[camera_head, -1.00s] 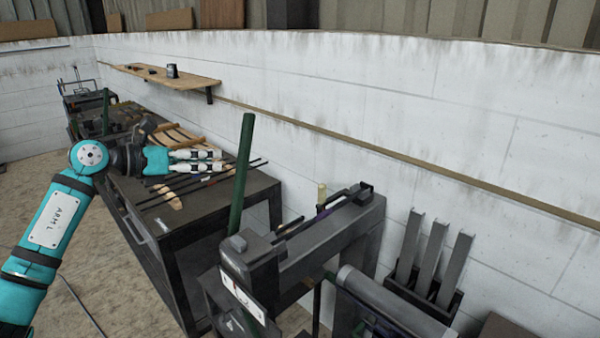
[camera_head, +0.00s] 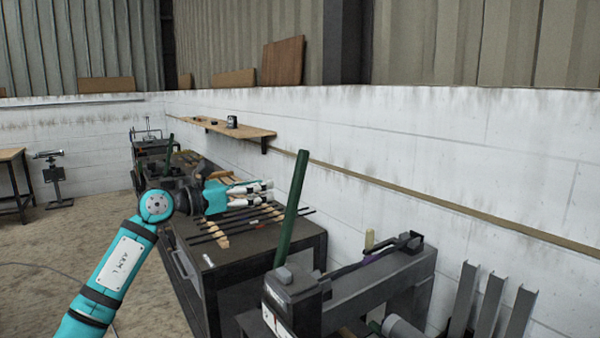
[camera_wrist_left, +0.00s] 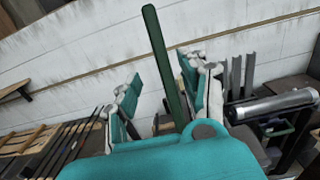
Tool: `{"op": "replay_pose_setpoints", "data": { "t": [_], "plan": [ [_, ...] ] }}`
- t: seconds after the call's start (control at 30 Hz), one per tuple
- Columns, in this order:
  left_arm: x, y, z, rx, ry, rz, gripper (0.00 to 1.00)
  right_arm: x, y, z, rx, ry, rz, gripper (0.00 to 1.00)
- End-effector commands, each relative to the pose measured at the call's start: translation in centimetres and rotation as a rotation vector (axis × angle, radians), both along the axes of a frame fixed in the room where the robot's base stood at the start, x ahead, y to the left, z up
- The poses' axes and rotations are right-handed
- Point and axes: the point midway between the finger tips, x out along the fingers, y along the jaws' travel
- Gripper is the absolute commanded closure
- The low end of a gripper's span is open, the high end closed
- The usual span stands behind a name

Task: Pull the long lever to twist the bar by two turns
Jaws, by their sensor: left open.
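The long lever (camera_head: 291,207) is a green bar that stands up, tilted a little to the right, from the dark grey machine (camera_head: 365,291) at the lower middle. My left gripper (camera_head: 270,190) is open and points right at the lever's mid height, with its tips a little left of the lever in the head view. In the left wrist view the lever (camera_wrist_left: 166,65) rises between the two spread fingers (camera_wrist_left: 160,95), apart from both as far as I can see. I cannot make out a bar held in the machine. My right gripper is in neither view.
A wooden shelf (camera_head: 235,128) hangs on the white wall. Upright metal profiles (camera_head: 490,305) stand at the lower right. Open floor (camera_head: 75,235) lies to the left.

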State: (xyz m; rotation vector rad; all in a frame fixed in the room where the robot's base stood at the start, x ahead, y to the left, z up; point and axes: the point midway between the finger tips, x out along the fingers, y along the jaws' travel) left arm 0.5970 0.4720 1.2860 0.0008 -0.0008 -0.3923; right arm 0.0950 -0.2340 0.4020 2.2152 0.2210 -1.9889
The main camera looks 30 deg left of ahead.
Motion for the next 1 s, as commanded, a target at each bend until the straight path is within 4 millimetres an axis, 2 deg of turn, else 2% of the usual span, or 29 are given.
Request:
{"op": "replay_pose_setpoints", "data": {
  "t": [0.03,0.2,0.5,0.7,0.93,1.0],
  "plan": [
    [1.1,-0.5,0.8,-0.007,-0.002,-0.002,0.56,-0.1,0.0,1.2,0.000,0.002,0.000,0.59],
    [4.6,-2.0,0.6,-0.008,-0.001,-0.002,0.56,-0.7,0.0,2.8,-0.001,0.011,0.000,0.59],
    [9.1,-3.7,0.2,-0.005,0.000,0.000,0.56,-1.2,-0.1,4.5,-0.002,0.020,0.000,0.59],
    [10.1,-4.2,0.0,-0.001,0.002,0.000,0.56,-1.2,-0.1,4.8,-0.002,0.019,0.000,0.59],
    [10.1,-4.2,-0.1,-0.001,0.001,0.000,0.56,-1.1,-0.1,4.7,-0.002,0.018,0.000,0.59],
    [10.1,-4.2,-0.1,-0.001,0.001,0.000,0.62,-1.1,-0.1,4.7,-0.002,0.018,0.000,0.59]
  ]
}}
